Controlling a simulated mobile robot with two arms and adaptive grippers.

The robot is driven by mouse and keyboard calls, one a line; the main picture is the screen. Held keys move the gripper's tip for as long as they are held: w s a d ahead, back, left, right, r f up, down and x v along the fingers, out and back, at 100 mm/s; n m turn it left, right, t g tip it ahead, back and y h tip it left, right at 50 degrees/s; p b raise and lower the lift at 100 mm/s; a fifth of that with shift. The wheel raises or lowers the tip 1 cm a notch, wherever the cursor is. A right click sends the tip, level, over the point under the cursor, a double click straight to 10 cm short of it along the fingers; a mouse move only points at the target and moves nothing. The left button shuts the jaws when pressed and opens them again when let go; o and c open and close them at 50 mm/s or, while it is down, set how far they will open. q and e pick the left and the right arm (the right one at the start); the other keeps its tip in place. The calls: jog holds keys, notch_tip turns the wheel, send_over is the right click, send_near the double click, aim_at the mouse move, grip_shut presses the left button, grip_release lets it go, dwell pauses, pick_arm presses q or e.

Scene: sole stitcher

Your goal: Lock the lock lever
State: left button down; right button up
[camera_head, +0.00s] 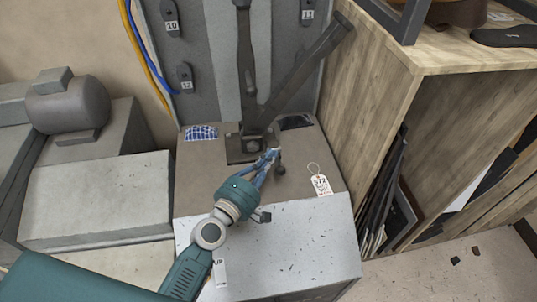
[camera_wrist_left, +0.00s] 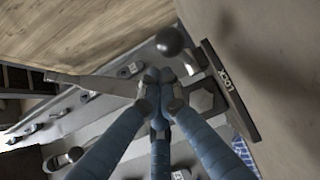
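A dark lever mechanism stands on a black base plate (camera_head: 240,149) on the machine's brown top. A small ball knob (camera_head: 281,169) is at its lower right; a dark ball (camera_wrist_left: 170,41) shows just beyond my fingertips in the left wrist view. A black plate marked LOCK (camera_wrist_left: 230,90) is to the right there. My left gripper (camera_head: 270,156) has its blue fingers beside the mechanism and the knob. In the left wrist view its fingertips (camera_wrist_left: 160,88) are drawn together; whether they touch or hold the lever is hidden. My right gripper is not in view.
A tall dark bar (camera_head: 246,65) and a slanted bar (camera_head: 300,75) rise behind my gripper. A wooden shelf (camera_head: 375,100) stands close on the right. A paper tag (camera_head: 321,185) lies on the top's right. The light machine top (camera_head: 300,235) in front is clear.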

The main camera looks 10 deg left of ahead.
pick_arm(q)
jog(key=shift+s+f, duration=0.2)
jog(key=shift+f, duration=0.15)
jog(key=shift+s, duration=0.1)
dwell(0.5)
jog(key=shift+s+a+f, duration=0.1)
jog(key=shift+s, duration=0.25)
jog(key=v, duration=1.1)
jog(key=shift+s, duration=0.15)
